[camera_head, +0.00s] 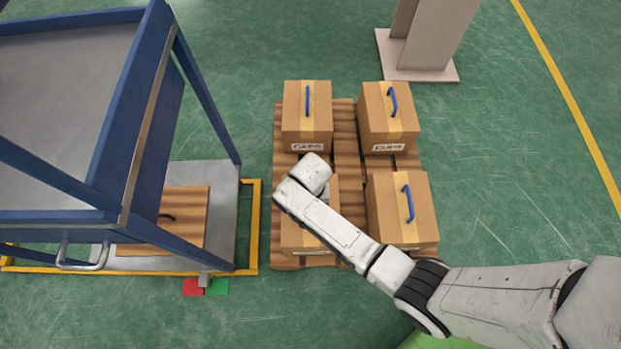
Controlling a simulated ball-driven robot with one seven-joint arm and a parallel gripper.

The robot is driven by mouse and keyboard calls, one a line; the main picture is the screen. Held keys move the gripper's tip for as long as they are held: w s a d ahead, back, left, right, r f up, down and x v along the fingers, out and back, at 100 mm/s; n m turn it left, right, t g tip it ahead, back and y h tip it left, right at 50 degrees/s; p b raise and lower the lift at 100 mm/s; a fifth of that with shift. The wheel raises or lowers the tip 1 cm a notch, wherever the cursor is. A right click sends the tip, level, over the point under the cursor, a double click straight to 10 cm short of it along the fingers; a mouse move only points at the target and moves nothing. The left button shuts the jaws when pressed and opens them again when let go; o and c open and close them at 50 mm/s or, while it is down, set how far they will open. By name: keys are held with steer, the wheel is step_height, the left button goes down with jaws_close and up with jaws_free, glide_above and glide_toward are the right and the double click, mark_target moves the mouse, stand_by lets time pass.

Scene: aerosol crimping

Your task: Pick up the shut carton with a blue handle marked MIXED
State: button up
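No label reading MIXED shows. Two shut cartons with blue handles have labels hidden by my arm: the front left carton (293,238) and the front right carton (384,213) on the pallet. The front left one is mostly covered by my arm, and its handle is hidden. The front right one shows its blue handle upright on its lid. The end of my arm (315,176) is above the front left carton. My gripper's fingers are hidden beneath the wrist, so I cannot see whether they touch or hold anything.
A shut carton marked CAPS (294,112) and one marked CUPS (371,114), both blue-handled, stand at the pallet's back. The wooden pallet (344,125) is beside a blue-framed rack (128,110). A beige post (425,40) stands behind.

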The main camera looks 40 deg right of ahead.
steer(key=shift+f, duration=0.1)
jaws_close()
stand_by(0.3)
stand_by(1.0)
steer(key=shift+w, duration=0.1)
